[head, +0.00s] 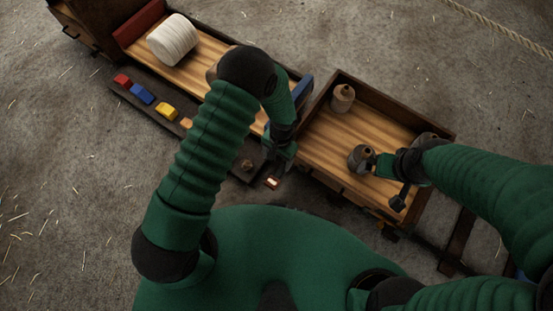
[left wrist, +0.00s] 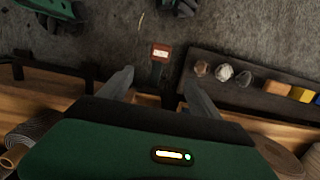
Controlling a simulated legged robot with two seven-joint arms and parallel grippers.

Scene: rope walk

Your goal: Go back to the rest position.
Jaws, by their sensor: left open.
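My left gripper (head: 281,152) hangs between the long wooden tray and the square wooden tray, its arm arching over from the left. In the left wrist view its two fingers (left wrist: 158,88) are apart with nothing held between them. My right gripper (head: 386,172) is low over the square tray, beside a dark grey spool (head: 360,158) with a tan core. I cannot tell whether it touches or grips the spool. My left arm hides part of the long tray.
A dark rack (head: 128,93) holds red, blue and yellow blocks. A tan bobbin (head: 343,97) stands in the square tray (head: 398,106). A small lit tag (left wrist: 160,53) is beyond the left fingers. Grey floor at left is open.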

